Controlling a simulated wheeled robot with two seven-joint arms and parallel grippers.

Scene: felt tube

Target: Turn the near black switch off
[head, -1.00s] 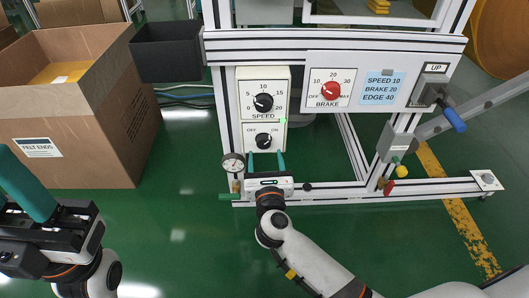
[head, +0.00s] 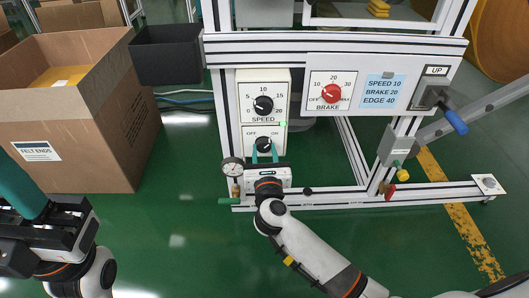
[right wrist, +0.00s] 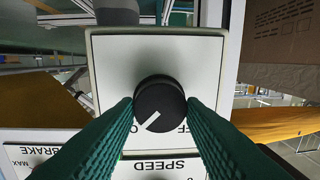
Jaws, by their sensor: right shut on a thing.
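The near black switch (head: 263,142) is a round black knob on the lower white plate, between the OFF and ON labels and below the SPEED dial. In the right wrist view the knob (right wrist: 160,92) shows upside down, its white pointer aimed at the ON side. My right gripper (head: 264,152) is shut on the knob, one teal finger on each side; its fingers (right wrist: 160,108) also show in the wrist view. My left gripper (head: 24,200) is at the left edge of the head view, away from the panel; its opening cannot be made out.
The SPEED dial (head: 263,104) sits just above, and the red BRAKE dial (head: 332,94) to its right. A round gauge (head: 233,167) stands close left of my right gripper. A cardboard box (head: 100,120) stands at left.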

